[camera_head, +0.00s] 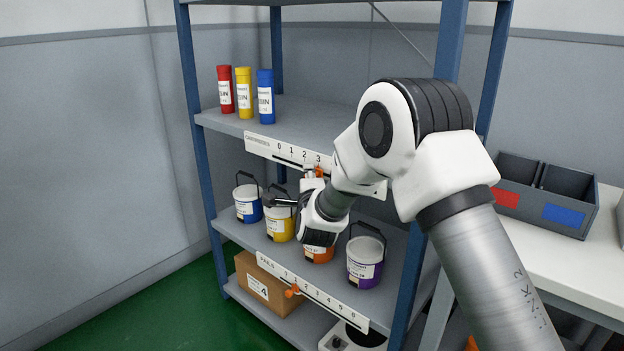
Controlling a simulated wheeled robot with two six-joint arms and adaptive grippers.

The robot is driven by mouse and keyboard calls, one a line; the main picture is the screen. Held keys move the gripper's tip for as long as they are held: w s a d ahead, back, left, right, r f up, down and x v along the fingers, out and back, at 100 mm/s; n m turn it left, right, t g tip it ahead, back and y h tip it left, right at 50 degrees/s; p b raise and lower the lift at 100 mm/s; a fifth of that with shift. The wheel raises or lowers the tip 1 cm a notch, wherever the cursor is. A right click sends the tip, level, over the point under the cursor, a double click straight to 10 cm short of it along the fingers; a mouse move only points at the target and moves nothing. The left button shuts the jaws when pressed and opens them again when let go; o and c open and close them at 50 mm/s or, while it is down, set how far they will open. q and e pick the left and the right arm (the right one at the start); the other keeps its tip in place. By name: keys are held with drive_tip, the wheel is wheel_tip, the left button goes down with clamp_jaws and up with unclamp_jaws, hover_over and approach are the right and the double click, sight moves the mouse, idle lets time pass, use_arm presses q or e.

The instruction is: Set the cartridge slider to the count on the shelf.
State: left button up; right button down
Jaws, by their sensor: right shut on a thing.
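Three cartridges stand upright on the upper shelf: a red one (226,91), a yellow one (244,94) and a blue one (265,97). The white cartridge scale (262,146) runs along that shelf's front edge, with 0, 1, 2 and 3 readable. The orange cartridge slider (318,171) shows below about the 3. My right gripper (301,196) is at the scale from below and shut on the slider; its fingers and wrist hide part of it. My right arm covers the scale's higher numbers. My left gripper is not in view.
Below, a blue-labelled pail (247,203), a yellow one (279,219), an orange one (319,254) and a purple one (365,262) stand on the middle shelf. The pail scale (330,304) has its orange slider (292,291) near 1. Grey bins (545,195) sit on a table at right.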

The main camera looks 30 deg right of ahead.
drive_tip(key=c, duration=1)
unclamp_jaws()
drive_tip(key=shift+w, duration=0.1)
drive_tip(key=shift+o, duration=0.2)
drive_tip(key=v, duration=1.2)
